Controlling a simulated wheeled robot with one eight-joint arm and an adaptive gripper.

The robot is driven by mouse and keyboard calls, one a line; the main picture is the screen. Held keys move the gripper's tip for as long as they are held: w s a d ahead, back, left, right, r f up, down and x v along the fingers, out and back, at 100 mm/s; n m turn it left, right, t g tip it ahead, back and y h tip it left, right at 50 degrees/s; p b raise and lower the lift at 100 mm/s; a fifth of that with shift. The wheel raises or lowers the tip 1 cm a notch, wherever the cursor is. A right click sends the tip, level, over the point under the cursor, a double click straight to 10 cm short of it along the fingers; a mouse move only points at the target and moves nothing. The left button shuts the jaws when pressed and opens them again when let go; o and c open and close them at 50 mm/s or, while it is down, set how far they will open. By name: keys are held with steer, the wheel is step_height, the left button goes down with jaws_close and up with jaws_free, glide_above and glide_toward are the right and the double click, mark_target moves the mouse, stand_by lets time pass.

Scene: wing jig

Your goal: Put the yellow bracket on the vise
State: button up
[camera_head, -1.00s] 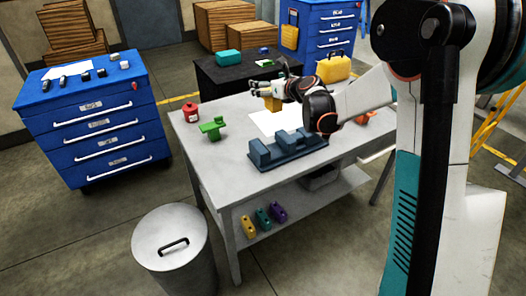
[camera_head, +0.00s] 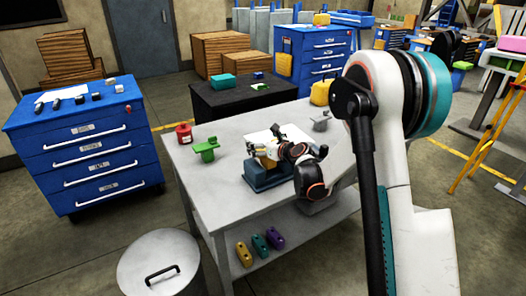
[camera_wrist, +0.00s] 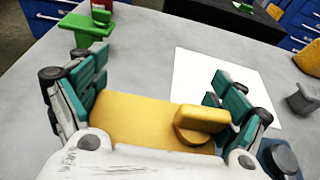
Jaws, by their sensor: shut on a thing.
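The yellow bracket (camera_wrist: 130,122) is a flat plate with a raised tab, held between the teal finger pads of my gripper (camera_wrist: 163,98) in the wrist view. In the head view my gripper (camera_head: 264,151) and the bracket (camera_head: 266,162) overlap the left part of the vise. The blue-grey vise (camera_head: 262,180) stands on the table, partly hidden by my wrist. In the wrist view only a piece of the vise (camera_wrist: 287,158) shows at the lower right; the bracket hides what lies beneath it. I cannot tell whether bracket and vise touch.
A green bracket (camera_head: 206,148) and a red can (camera_head: 184,133) stand on the table's left side. A white sheet (camera_head: 286,134) lies behind the vise. A grey piece (camera_head: 320,121) stands at the right. The table (camera_head: 200,180) is clear at front left.

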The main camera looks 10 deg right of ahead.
steer(key=shift+f+b, duration=0.3)
steer(key=shift+f, duration=0.95)
steer(key=shift+f, duration=0.1)
steer(key=o, duration=1.2)
